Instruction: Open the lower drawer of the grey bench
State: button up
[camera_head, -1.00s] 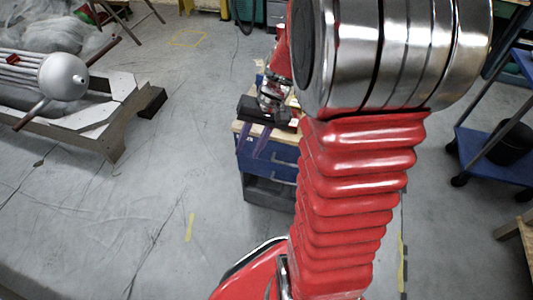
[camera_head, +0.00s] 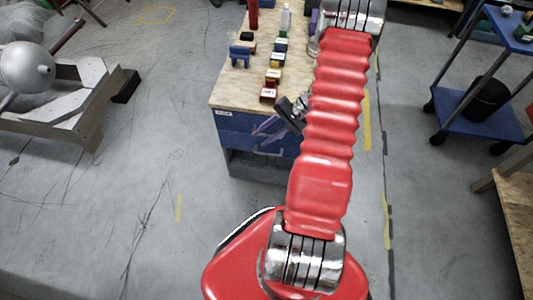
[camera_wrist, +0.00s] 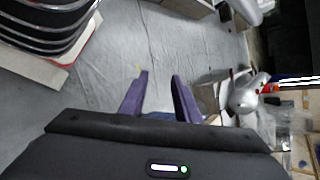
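The bench (camera_head: 228,92) has a pale wooden top, blue drawer fronts and a grey lower body, and stands at the centre of the head view. The upper blue front (camera_head: 228,119) carries a white label. The lower blue front (camera_head: 232,141) is just beneath it, with a pale handle (camera_head: 270,152) partly behind my gripper. Both look closed. My gripper (camera_head: 259,132) has two purple fingers, spread apart and empty, in front of the drawer fronts. I cannot tell whether they touch. In the wrist view the open fingers (camera_wrist: 160,76) point over grey floor.
Small coloured blocks (camera_head: 273,75), a blue item (camera_head: 240,55) and a bottle (camera_head: 286,18) stand on the bench top. A blue cart (camera_head: 475,117) is at right, a metal-and-wood stand (camera_head: 75,112) at left. The floor left of the bench is mostly clear.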

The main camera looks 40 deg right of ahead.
jog(key=s+d+f+m+t, duration=0.2)
jog(key=d+f+m+t, duration=0.35)
jog(key=f, duration=0.75)
jog(key=m+t+h, duration=0.3)
jog(key=t+h, duration=0.1)
jog(key=t, duration=0.1)
send_near(270, 155)
jog(key=s, duration=0.1)
jog(key=shift+s+d+r+n, duration=0.1)
jog(key=shift+s+r+n, duration=0.1)
jog(key=shift+s+n, duration=0.05)
jog(key=shift+w, duration=0.1)
jog(key=x, duration=1.3)
jog(key=shift+w+f, duration=0.2)
jog(key=shift+w, duration=0.1)
jog(key=shift+c, duration=0.2)
grip_shut()
